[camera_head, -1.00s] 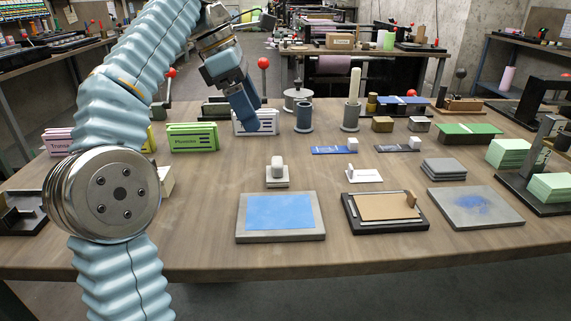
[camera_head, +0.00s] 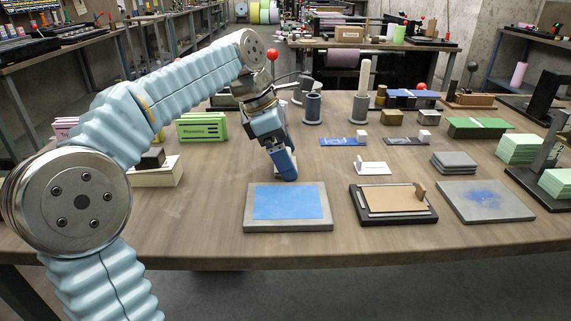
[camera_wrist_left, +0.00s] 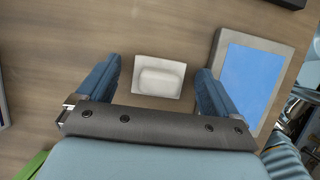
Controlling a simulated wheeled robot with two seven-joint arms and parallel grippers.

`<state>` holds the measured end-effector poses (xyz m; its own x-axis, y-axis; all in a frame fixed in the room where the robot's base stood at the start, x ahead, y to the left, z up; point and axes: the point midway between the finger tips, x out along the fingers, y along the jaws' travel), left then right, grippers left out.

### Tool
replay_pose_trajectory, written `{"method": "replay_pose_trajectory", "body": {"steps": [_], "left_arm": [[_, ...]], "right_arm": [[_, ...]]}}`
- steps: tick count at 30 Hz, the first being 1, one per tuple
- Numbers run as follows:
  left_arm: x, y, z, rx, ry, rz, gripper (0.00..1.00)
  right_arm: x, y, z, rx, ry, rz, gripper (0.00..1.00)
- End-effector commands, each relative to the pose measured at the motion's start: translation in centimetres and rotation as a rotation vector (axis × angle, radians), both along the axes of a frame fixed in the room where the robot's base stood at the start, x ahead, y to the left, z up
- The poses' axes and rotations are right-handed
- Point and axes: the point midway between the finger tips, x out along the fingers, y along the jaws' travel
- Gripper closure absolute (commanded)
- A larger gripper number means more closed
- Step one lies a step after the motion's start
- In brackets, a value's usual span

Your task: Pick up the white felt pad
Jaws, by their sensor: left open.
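The white felt pad (camera_wrist_left: 160,77) lies on the table in the left wrist view, a pale square with a rounded white block on top. In the left wrist view the left gripper's two blue fingers are open, one on each side of the pad, with clear gaps. Nothing is between them in their grip. How high the fingertips are above the table is hard to tell. My right gripper is not in view.
A grey slab with a blue sheet (camera_head: 251,226) lies just in front of the gripper. A black-framed tray (camera_head: 430,218), a white card stand (camera_head: 373,168) and a blue-stained slab (camera_head: 486,201) are to the right. Green Phoenix boxes (camera_head: 202,127) stand at the back left.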

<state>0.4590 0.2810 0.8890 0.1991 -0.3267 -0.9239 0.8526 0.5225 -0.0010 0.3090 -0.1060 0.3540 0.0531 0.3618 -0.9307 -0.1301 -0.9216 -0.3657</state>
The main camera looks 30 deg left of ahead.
Motion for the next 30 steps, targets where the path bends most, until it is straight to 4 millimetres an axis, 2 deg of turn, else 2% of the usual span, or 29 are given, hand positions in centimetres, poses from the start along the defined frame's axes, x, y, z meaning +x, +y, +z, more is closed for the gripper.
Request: {"method": "replay_pose_trajectory", "body": {"steps": [5,15,18,26,30], "left_arm": [[0.0,0.0,0.1,0.000,-0.001,0.000,0.08],[0.0,0.0,0.1,0.000,0.000,0.000,0.60],[0.0,0.0,0.1,0.000,-0.001,0.000,0.72],[0.0,0.0,0.5,0.000,-0.002,-0.001,0.72],[0.0,0.0,2.0,0.001,-0.003,-0.002,0.72]], "right_arm": [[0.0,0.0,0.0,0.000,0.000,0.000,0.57],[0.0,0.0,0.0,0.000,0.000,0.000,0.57],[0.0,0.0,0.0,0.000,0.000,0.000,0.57],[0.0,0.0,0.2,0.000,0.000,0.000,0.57],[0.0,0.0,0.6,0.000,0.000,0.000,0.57]]}}
